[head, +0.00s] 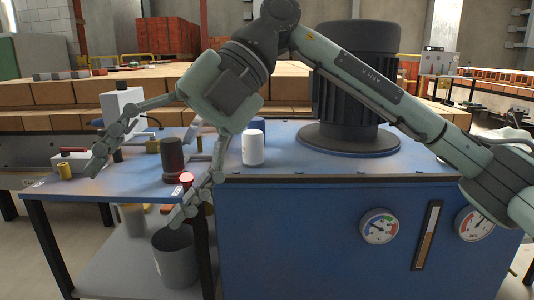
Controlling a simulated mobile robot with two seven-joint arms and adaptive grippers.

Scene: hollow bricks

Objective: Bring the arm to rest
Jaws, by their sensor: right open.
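My right arm comes in from the right edge, rises to an elbow at the top middle and bends down to the left. My right gripper (138,185) hangs at its end with its fingers spread wide, open and empty. It is in front of the left part of the blue bench (95,185). One finger hangs in front of a grey box at the left; the other hangs near a glowing red light (186,178). My left gripper does not show.
A dark motor (355,90) stands on the blue cabinet (300,225), with a white cylinder (253,148) to its left. A black cylinder (173,160) stands on the bench. A grey bucket (176,258) is below. Brick stacks (50,95) lie behind.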

